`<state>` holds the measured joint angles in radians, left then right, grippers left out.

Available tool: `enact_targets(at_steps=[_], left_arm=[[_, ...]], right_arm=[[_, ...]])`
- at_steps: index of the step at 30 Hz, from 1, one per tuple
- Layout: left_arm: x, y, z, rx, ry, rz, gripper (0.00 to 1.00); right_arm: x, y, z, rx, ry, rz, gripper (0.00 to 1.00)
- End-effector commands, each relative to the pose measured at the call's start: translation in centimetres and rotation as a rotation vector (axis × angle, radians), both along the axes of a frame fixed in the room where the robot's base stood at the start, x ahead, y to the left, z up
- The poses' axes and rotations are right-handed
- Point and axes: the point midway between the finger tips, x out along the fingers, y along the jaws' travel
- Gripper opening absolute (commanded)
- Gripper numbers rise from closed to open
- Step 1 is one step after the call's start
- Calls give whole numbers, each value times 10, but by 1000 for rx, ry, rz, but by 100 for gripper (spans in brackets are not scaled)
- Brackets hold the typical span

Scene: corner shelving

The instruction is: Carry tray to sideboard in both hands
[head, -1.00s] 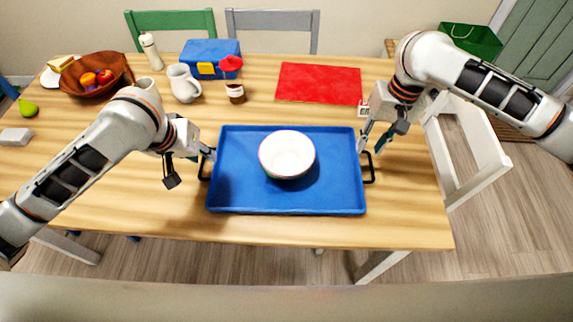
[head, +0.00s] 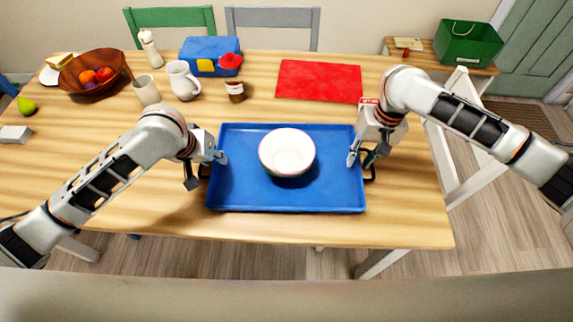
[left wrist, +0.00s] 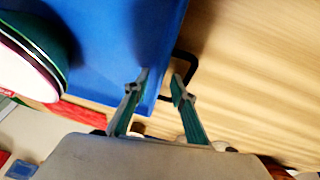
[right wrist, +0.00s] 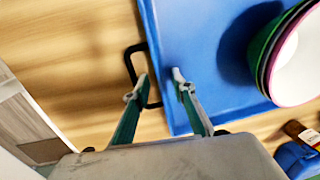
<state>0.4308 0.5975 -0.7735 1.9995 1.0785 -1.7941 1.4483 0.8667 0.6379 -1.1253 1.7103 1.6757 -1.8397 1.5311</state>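The blue tray (head: 240,195) lies on the wooden table with a white-lined bowl (head: 287,150) in its middle. In the left wrist view the tray (left wrist: 120,40) has a black handle (left wrist: 188,63) on its side. My left gripper (head: 222,156) is at the tray's left side; its fingers (left wrist: 160,85) are apart, one over the tray and one near the handle. My right gripper (head: 353,158) is at the tray's right side. In the right wrist view its fingers (right wrist: 160,78) are apart, on either side of the tray edge by the black handle (right wrist: 130,65). Neither grips anything.
A red mat (head: 320,80), a jar (head: 236,91), a white jug (head: 183,80), a blue box (head: 205,52) and a fruit bowl (head: 92,75) stand behind.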

Motion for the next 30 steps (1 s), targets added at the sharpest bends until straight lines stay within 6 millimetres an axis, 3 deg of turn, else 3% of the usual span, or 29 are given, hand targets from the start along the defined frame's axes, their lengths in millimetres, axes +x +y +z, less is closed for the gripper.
enact_targets(at_steps=[2,5,6,20,30], left_arm=[[0,0,0,0,0,0,25],[0,0,0,0,0,0,2],[0,0,0,0,0,0,0],[1,0,4,-1,-5,1,0],[2,0,23,0,-9,1,0]], right_arm=[[0,0,0,0,0,0,25],[0,0,0,0,0,0,2],[0,0,0,0,0,0,0],[1,0,4,1,-4,0,0],[2,0,23,0,-8,-1,0]])
